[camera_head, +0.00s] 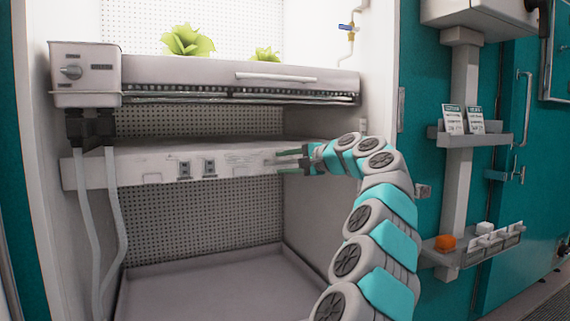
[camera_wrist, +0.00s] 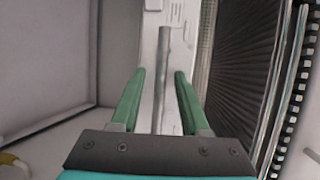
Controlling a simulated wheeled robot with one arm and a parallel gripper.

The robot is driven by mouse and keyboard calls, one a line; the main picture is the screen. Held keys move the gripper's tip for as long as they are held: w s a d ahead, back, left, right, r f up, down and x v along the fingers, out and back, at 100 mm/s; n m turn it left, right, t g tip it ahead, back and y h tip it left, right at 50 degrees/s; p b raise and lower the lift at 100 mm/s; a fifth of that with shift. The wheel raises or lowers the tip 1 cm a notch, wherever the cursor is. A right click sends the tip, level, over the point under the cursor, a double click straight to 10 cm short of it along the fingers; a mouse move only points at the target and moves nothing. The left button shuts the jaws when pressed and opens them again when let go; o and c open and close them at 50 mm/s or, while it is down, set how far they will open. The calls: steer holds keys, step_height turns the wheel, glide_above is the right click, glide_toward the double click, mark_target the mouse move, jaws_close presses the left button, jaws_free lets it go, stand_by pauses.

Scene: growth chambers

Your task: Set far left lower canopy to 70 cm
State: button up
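The lower canopy (camera_head: 135,168) is a long pale slab across the chamber, below a thicker upper shelf. Its front edge carries small dark fittings (camera_head: 184,169). My gripper (camera_head: 281,160) is at the right part of this front edge, fingers pointing left. In the wrist view my gripper (camera_wrist: 160,75) shows two green fingers apart. A grey bar (camera_wrist: 162,85) runs lengthwise between them, with a visible gap on each side. A pale strip lies behind the bar. Whether the bar is fixed to the canopy is unclear. I see no readable height scale.
The upper shelf (camera_head: 215,72) has a handle and leafy plants (camera_head: 187,40) above it. A control box (camera_head: 85,72) with a knob and two hoses (camera_head: 115,210) is at left. The tray floor (camera_head: 215,290) below is clear. Small shelves (camera_head: 468,135) stand at right.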

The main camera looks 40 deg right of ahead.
jaws_close()
stand_by(1.2)
